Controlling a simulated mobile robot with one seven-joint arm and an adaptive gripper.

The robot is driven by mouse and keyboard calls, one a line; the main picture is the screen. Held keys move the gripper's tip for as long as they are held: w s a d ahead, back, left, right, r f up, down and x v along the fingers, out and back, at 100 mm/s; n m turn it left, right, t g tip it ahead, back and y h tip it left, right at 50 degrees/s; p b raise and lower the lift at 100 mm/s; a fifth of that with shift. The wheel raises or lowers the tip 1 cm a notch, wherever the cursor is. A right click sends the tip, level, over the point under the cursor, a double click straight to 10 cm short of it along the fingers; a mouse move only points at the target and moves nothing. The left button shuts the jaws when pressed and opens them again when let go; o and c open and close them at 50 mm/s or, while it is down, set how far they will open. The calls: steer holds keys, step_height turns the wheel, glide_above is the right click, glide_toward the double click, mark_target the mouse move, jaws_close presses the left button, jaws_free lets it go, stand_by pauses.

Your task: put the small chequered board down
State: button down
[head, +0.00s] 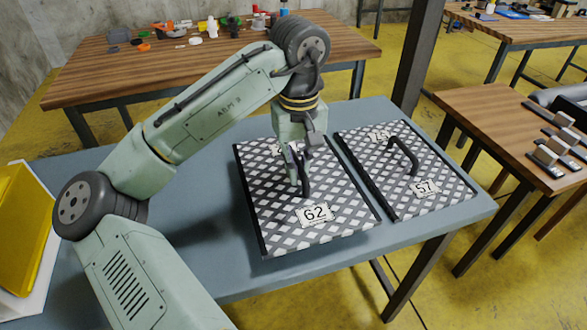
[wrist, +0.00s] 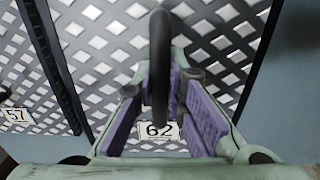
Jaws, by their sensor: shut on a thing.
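A chequered board (head: 280,232) with a black handle (head: 306,182) and a label "62" is under my gripper, at the middle of the blue-grey table. It fills the middle of the wrist view (wrist: 105,40). My gripper (head: 299,180) points down and is shut on the handle, which stands between the purple finger pads in the wrist view (wrist: 160,75). I cannot tell whether this board touches the table or hangs just above it. A second chequered board (head: 435,160), labelled "57", lies to its right with its own black handle (head: 403,152) free.
The blue-grey table (head: 390,250) has bare room left of and in front of the boards. The two boards are close side by side. A yellow thing in a white holder (head: 22,235) stands at far left. A wooden table (head: 150,75) with small parts is behind.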

steer(key=shift+w+a, duration=0.25)
steer(key=shift+w, duration=0.35)
steer(key=f, duration=0.3)
steer(key=shift+w+a+p, duration=0.2)
steer(key=shift+w+p, duration=0.1)
steer(key=shift+p, duration=0.1)
steer(key=shift+f, duration=0.3)
steer(key=shift+f, duration=0.1)
steer(key=c, duration=1.6)
jaws_free()
steer(key=shift+c, duration=0.2)
step_height(320, 180, up, 12)
steer(key=shift+r, duration=0.1)
